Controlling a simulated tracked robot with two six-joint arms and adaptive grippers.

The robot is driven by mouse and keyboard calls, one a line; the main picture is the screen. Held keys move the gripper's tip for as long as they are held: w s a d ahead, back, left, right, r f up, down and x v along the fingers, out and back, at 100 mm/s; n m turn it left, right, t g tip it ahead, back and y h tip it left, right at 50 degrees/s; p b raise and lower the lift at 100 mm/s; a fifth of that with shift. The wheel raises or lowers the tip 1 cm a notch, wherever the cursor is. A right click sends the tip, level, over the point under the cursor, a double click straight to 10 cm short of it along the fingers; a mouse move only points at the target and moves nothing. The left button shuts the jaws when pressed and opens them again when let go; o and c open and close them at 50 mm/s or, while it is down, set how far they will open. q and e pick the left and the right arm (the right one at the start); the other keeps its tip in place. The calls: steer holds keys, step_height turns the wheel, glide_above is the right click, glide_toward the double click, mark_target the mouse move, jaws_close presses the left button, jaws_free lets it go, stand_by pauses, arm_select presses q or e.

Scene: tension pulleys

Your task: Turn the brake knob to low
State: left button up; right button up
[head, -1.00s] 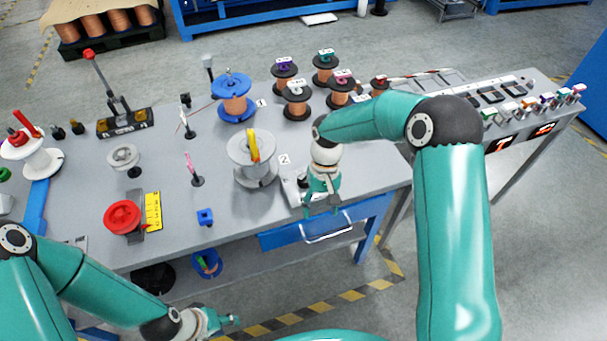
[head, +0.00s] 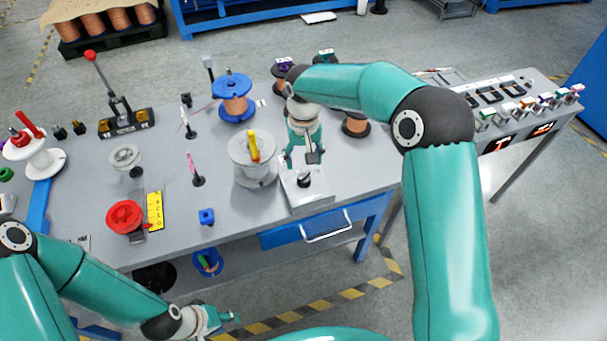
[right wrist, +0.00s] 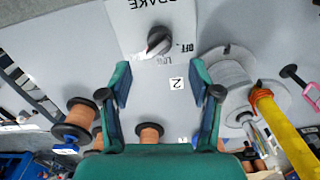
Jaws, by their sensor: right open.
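The brake knob (right wrist: 159,40) is a dark round knob with a light pointer mark, on a pale plate (right wrist: 125,20) lettered BRAKE, OFF and a partly hidden word, upside down in the right wrist view. In the head view the knob (head: 304,181) stands on the plate near the table's front edge, above the drawer. My right gripper (head: 303,160) is open and empty, just behind and above the knob; in the right wrist view its fingers (right wrist: 160,88) are spread, apart from the knob. My left gripper (head: 222,318) is low, in front of the table; its jaws are too small to judge.
A white spool with a yellow handle (head: 254,168) stands close left of the plate. A blue-flanged copper spool (head: 234,100) and other copper spools (head: 355,125) stand behind. The table front between is mostly clear.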

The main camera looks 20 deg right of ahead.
mark_target(304, 175)
step_height(304, 175, down, 8)
steer(key=shift+r+p, duration=0.25)
steer(key=shift+p, duration=0.2)
steer(key=shift+c, duration=0.2)
steer(key=c, duration=1.1)
